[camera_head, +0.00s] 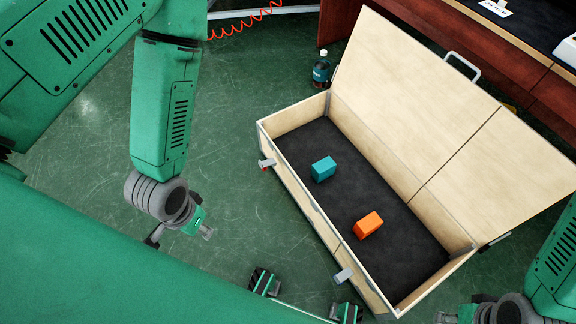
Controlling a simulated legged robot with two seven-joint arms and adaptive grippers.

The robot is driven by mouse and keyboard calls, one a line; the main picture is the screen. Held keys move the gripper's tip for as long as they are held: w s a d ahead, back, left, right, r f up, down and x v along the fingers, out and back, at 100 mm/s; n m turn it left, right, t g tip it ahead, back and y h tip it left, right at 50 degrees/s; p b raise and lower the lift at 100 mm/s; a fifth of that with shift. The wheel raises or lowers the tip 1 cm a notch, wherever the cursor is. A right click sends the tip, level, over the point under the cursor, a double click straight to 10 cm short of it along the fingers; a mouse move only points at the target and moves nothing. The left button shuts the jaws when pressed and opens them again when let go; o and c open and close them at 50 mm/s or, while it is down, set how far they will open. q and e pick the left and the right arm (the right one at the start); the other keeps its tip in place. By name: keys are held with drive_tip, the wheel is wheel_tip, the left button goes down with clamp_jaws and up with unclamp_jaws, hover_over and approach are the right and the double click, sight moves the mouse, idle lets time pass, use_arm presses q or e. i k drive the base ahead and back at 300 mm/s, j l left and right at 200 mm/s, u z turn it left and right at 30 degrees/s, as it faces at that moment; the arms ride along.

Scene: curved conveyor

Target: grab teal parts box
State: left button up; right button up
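The teal parts box (323,168) lies on the dark floor of an open wooden case, towards its far left end. My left gripper (181,240) hangs over the green floor, to the left of the case and well apart from the teal box. Its fingers are spread with nothing seen between them. My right gripper (442,318) is at the bottom right edge, near the near end of the case. It is partly cut off by the frame, so its finger state is unclear.
An orange box (368,225) lies in the same wooden case (300,205), nearer its right end. The case's lid (430,100) stands open at the back. Latches stick out from the front wall. A small dark bottle (321,72) stands behind, and a red-brown bench (485,50) is at upper right.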

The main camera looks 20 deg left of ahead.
sight(323, 169)
drive_tip(key=u, duration=0.25)
drive_tip(key=k, duration=0.25)
drive_tip(key=k+z, duration=0.25)
drive_tip(key=z, duration=0.2)
drive_tip(key=k+l+z, duration=0.1)
drive_tip(key=z, duration=0.35)
drive_tip(key=i+j+z, duration=0.15)
drive_tip(key=j+z, duration=0.25)
drive_tip(key=i+j+z, duration=0.1)
drive_tip(key=j+z, duration=0.7)
drive_tip(key=j, duration=1.15)
